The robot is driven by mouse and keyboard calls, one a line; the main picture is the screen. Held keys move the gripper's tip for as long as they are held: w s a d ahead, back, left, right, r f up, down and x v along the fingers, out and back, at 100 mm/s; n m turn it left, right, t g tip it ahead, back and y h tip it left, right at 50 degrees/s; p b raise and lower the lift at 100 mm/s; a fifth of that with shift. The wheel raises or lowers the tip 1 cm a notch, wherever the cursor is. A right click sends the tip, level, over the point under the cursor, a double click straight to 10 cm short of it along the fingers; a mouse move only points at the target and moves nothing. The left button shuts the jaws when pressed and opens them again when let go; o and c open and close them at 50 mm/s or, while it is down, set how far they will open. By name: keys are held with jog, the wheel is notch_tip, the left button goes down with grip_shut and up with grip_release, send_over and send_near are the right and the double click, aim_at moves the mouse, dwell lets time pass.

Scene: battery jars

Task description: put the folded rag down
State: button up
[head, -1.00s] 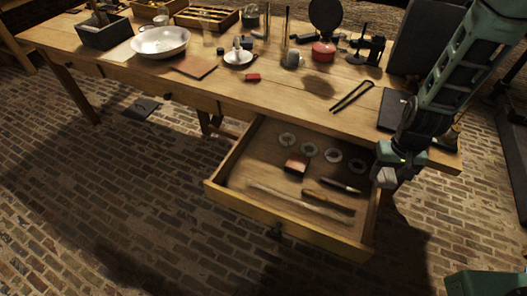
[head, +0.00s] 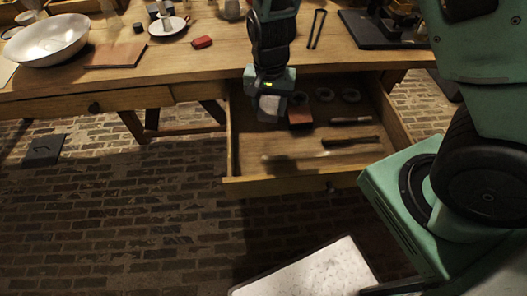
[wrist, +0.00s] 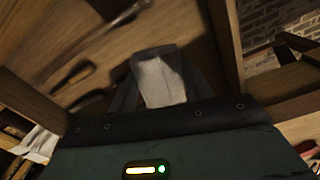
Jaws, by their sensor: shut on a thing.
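My gripper (head: 268,114) is shut on the folded rag (head: 269,104), a small pale grey-white cloth. In the head view it points down over the left part of the open drawer (head: 280,183). In the wrist view the rag (wrist: 158,80) sits between the dark fingers, with the drawer's wooden floor behind it. I cannot tell how far the rag is above the drawer floor, or whether it touches it.
On the workbench (head: 215,58) are a white bowl (head: 47,41), a small red object (head: 202,42) and black tongs (head: 317,28).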

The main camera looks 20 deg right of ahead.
aim_at(266, 142)
jog(key=shift+s+a+f+m+b, duration=0.2)
jog(key=shift+a+f+m+b, duration=0.3)
jog(key=shift+b, duration=0.05)
notch_tip(266, 142, down, 10)
jog(key=shift+r+b, duration=0.15)
jog(key=shift+b, duration=0.8)
jog(key=shift+s+f, duration=0.1)
jog(key=shift+f, duration=0.1)
jog(key=o, duration=1)
